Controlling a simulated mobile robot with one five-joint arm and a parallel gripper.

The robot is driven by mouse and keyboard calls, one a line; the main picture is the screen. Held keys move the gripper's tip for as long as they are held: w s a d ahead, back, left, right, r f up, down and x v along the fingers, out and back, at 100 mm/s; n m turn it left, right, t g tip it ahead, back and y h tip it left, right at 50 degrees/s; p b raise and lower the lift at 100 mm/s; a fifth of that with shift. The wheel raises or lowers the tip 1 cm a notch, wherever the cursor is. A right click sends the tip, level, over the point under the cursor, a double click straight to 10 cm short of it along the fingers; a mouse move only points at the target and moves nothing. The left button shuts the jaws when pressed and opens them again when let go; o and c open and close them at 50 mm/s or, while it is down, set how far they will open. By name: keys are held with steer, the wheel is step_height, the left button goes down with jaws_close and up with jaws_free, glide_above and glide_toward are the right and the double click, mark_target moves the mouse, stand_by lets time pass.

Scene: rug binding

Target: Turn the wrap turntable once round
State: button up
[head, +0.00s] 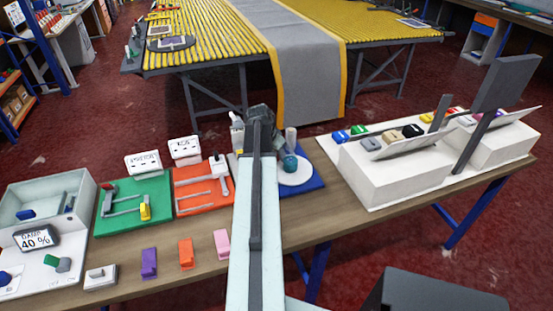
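A round white disc (300,176) lies on a blue base (314,160) on the wooden bench, just right of my arm. It looks like the wrap turntable, though no label shows. My gripper (262,122) is at the far end of my arm, above and left of the disc. Its fingers are dark and largely hidden by the arm, so I cannot see whether they are open or touch anything. The disc's left edge is close to my arm.
An orange board (190,202) and a green board (118,216) with metal fixtures lie left of my arm. Purple (149,263), orange (186,253) and pink (222,244) blocks line the front. White sloped stands (385,180) fill the right. A yellow slatted table (205,50) stands behind.

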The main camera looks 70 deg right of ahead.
steer(key=shift+r, duration=0.1)
jaws_close()
stand_by(1.2)
